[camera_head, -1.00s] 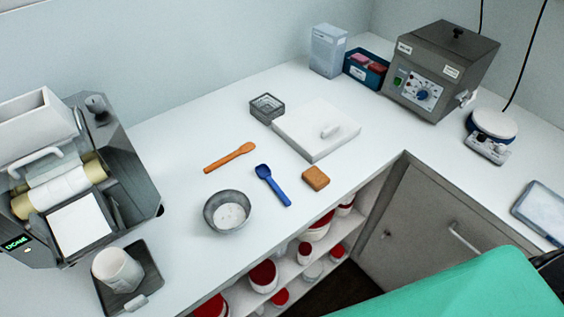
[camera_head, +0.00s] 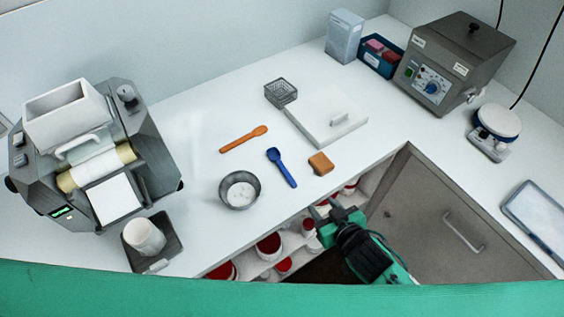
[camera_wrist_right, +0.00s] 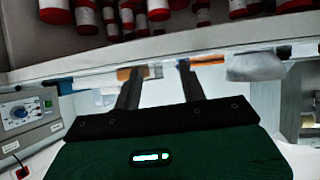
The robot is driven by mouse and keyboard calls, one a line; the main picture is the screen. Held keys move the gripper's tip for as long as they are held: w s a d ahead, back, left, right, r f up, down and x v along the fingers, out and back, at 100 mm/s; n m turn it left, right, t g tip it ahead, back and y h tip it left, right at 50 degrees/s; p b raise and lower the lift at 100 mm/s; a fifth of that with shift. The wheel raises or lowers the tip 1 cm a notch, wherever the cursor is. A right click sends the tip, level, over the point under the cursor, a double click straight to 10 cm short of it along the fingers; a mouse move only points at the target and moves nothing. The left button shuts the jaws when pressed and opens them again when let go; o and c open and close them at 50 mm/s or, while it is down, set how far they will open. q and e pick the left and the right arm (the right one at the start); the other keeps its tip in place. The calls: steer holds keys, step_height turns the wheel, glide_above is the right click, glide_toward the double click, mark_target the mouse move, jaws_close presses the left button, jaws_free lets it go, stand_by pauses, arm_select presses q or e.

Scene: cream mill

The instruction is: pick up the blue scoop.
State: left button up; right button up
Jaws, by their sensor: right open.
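The blue scoop (camera_head: 282,168) lies flat on the white counter in the head view, its bowl end toward the back and its handle toward the front edge. My right gripper (camera_head: 322,210) is open and empty, in front of the counter's edge by the shelves, to the right of and nearer than the scoop, not touching it. In the right wrist view my two dark fingers (camera_wrist_right: 160,70) stand apart with nothing between them that I can tell is held. The scoop is not clearly made out there. My left gripper is out of view.
Near the scoop are an orange spatula (camera_head: 243,139), a metal bowl (camera_head: 257,190), a brown sponge (camera_head: 320,163) and a white lidded slab (camera_head: 318,120). A roller mill (camera_head: 150,150) stands left. Shelves with red-lidded jars (camera_head: 268,246) lie below the counter edge.

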steer(key=y, duration=0.2)
glide_toward(286, 171)
steer(key=shift+w+a+f+n+p, duration=0.2)
steer(key=shift+w+a+f+p, duration=0.05)
steer(key=shift+f+p, duration=0.25)
steer(key=shift+w+a+f+n+p, duration=0.2)
steer(key=shift+w+a+f+p, duration=0.15)
steer(key=shift+p, duration=0.2)
steer(key=shift+w+a+f, duration=0.2)
steer(key=shift+w+f, duration=0.05)
steer(key=w, duration=0.1)
steer(key=w+a+p, duration=0.2)
steer(key=shift+w+a+f, duration=0.15)
steer(key=shift+w+f, duration=0.25)
steer(key=shift+w+a+f+p, duration=0.2)
steer(key=shift+w+p, duration=0.1)
jaws_close()
